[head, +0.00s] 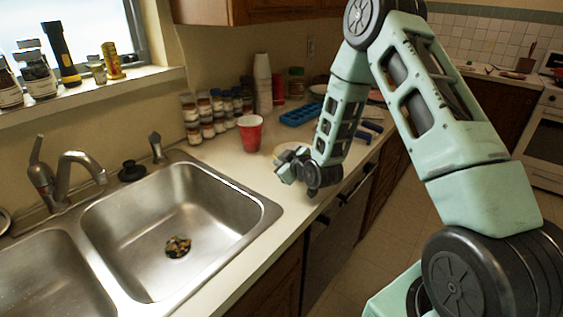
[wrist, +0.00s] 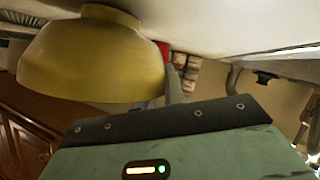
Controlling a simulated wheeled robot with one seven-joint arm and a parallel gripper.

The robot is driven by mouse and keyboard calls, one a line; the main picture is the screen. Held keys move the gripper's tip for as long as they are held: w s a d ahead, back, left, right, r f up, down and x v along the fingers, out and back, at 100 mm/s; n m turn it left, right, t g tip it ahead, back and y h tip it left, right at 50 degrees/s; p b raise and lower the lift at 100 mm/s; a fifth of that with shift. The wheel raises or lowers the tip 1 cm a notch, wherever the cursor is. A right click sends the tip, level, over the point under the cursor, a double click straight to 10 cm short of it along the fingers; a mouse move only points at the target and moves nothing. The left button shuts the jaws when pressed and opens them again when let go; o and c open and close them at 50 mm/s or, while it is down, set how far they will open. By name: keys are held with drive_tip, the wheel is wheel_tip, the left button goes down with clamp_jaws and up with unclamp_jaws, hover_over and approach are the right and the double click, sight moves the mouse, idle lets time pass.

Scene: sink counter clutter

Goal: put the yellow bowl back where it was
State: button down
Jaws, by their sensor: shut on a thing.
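The yellow bowl (wrist: 90,60) fills the upper left of the wrist view, where its base faces the pale counter surface at the top of the picture. In the head view, only a pale yellow part of the bowl (head: 286,151) shows behind my gripper (head: 290,172). My gripper is low over the counter's front edge, to the right of the sink, shut on the bowl. A grey finger (wrist: 173,84) shows beside the bowl in the wrist view. I cannot tell whether the bowl's base touches the counter.
A red cup (head: 250,133) stands just behind the bowl on the counter (head: 240,165). Several spice jars (head: 206,118), stacked cups (head: 263,82) and a blue tray (head: 300,114) stand farther back. The sink (head: 180,215) is at the left, with bare counter between.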

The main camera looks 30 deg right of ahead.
drive_tip(key=shift+f, duration=0.1)
drive_tip(key=c, duration=1.5)
unclamp_jaws()
drive_tip(key=r+p+v, duration=0.1)
drive_tip(key=p+v, duration=0.1)
drive_tip(key=v, duration=1)
drive_tip(key=s+a+r+n+g+y, duration=0.1)
drive_tip(key=s+a+r+g+y, duration=0.2)
drive_tip(key=a, duration=0.6)
drive_tip(key=s+a+n+g, duration=0.1)
drive_tip(key=s+a+g, duration=0.25)
drive_tip(key=a, duration=0.65)
drive_tip(key=s+a+r+g, duration=0.2)
drive_tip(key=s, duration=0.5)
drive_tip(key=s+a+r+g+h, duration=0.1)
drive_tip(key=s+a+r+g, duration=0.1)
drive_tip(key=s, duration=0.5)
drive_tip(key=s+a+r+g+h, duration=0.1)
drive_tip(key=s+a+r+g, duration=0.1)
drive_tip(key=s, duration=0.5)
drive_tip(key=shift+s+a+r+n+g, duration=0.15)
drive_tip(key=shift+s+r+n+g, duration=0.2)
drive_tip(key=shift+r+g, duration=0.3)
